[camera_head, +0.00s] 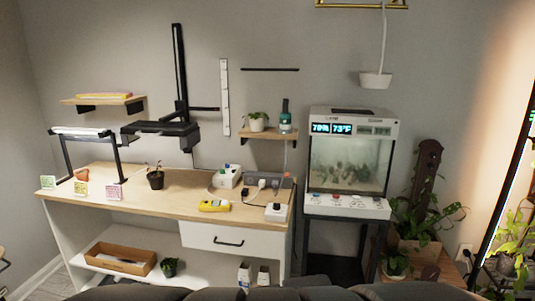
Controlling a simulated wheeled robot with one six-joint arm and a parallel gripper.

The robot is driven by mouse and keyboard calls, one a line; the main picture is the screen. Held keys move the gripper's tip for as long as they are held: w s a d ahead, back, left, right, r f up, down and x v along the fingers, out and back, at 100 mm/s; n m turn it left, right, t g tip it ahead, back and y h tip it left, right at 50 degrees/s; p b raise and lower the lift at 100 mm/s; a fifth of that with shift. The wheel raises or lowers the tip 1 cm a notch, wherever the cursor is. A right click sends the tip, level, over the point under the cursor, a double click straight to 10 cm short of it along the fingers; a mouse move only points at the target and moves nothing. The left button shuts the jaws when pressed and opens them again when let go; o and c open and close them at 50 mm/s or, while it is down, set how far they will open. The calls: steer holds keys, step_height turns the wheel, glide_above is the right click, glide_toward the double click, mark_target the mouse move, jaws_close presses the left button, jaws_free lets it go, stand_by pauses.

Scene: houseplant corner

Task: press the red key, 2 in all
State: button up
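A white terrarium cabinet (392,160) stands on a dark stand right of the bench. Its lit display (332,128) seems to read 78% and 73°F. The front ledge (376,210) below the glass carries several small keys and labels. I cannot tell whether any key is pressed in. My gripper is not in view; only dark rounded parts of my own body show along the bottom edge.
The wooden bench (130,205) holds a yellow meter (214,205), a white box (227,177), a power strip, a white plug box (277,212) and a potted seedling (156,178). A leafy plant (415,222) stands close right of the terrarium stand. A white pot (375,80) hangs above.

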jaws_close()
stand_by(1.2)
